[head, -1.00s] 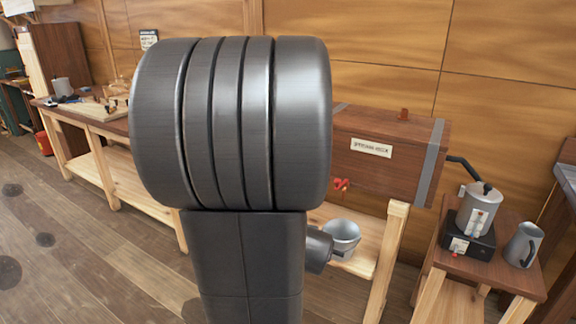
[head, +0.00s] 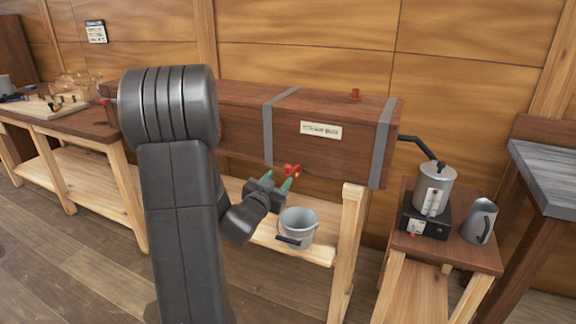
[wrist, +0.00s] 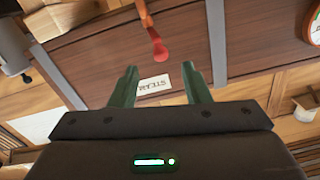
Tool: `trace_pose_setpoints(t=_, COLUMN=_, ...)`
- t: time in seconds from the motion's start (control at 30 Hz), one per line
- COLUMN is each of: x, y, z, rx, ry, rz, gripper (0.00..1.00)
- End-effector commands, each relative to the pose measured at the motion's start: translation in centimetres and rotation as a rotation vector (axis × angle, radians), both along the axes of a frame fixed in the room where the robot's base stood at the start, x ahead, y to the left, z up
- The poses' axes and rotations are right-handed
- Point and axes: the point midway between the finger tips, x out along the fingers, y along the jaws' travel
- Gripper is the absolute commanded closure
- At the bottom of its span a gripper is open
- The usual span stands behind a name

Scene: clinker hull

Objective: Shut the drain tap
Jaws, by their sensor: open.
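The drain tap (head: 291,170) shows its red handle under the front edge of the long brown wooden box (head: 228,118). In the wrist view the red-ended tap (wrist: 157,47) hangs from the top of the picture, just beyond the fingertips and between their lines. My gripper (head: 280,179) has green fingers and is right by the tap in the head view. In the wrist view the gripper (wrist: 160,68) is open, with nothing between its fingers. Whether a finger touches the tap I cannot tell.
A grey bucket (head: 298,232) stands on the low wooden shelf below the tap, close to my gripper. A wooden leg (head: 347,245) stands to the right. A kettle (head: 432,190) on a black burner and a jug (head: 479,222) stand on a side table.

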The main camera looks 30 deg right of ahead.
Motion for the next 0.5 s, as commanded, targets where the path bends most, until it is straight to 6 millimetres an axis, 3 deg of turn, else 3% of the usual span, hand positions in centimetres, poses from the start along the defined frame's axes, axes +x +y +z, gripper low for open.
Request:
trace_pose_setpoints(t=0.3, x=4.5, y=-5.1, z=0.1, rx=0.001, ry=0.001, rz=-0.001, gripper=0.57)
trace_pose_setpoints(t=0.5, x=6.1, y=-6.8, z=0.0, rx=0.001, ry=0.001, rz=0.0, gripper=0.57)
